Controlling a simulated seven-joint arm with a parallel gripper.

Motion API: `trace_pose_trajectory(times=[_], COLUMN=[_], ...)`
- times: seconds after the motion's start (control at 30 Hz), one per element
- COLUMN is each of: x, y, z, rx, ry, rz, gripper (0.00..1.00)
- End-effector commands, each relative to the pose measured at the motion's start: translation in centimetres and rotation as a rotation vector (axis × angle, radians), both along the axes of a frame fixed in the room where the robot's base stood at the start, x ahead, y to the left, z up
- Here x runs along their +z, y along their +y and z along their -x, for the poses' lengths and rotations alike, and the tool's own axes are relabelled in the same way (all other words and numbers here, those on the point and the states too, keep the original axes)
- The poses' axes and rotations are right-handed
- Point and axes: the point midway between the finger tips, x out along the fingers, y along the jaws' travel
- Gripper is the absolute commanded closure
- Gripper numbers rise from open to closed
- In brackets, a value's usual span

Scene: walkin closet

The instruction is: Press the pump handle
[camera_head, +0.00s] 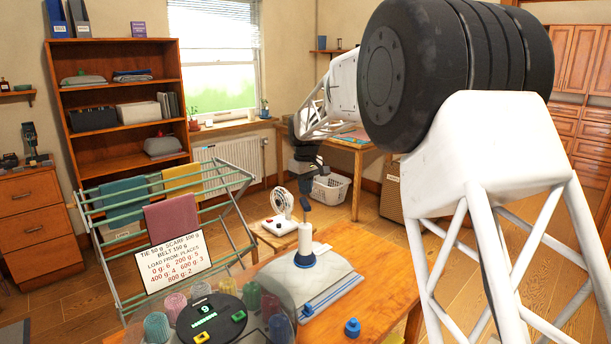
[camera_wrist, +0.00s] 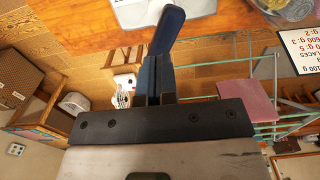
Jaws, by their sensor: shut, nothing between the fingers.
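A white pump (camera_head: 305,240) with a blue ring at its foot stands upright on a pale grey, rounded bag-like thing (camera_head: 275,272) with blue strips, on the wooden table. My gripper (camera_head: 308,204) is shut and empty, pointing down just above the pump's upper end.
A black dial disc (camera_head: 211,318) with coloured pieces and several jars stand at left. A drying rack (camera_head: 160,215) with cloths and a sign is behind. A small white fan (camera_head: 282,205) stands beyond the pump.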

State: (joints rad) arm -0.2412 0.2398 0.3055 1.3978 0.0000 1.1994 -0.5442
Motion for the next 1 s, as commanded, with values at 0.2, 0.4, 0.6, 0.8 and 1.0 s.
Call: trace_pose_trajectory(times=[0.2, 0.4, 0.6, 0.8, 1.0], x=[-1.9, -2.3, -2.3, -3.3, -7.3], y=[0.0, 0.0, 0.0, 0.0, 0.0], z=[0.0, 0.0, 0.0, 0.0, 0.0], rx=[0.000, 0.000, 0.000, 0.000, 0.000], ry=[0.000, -0.001, -0.001, 0.000, 0.002], rz=[0.000, 0.000, 0.000, 0.000, 0.001], gripper=[1.00, 1.00, 1.00, 1.00, 1.00])
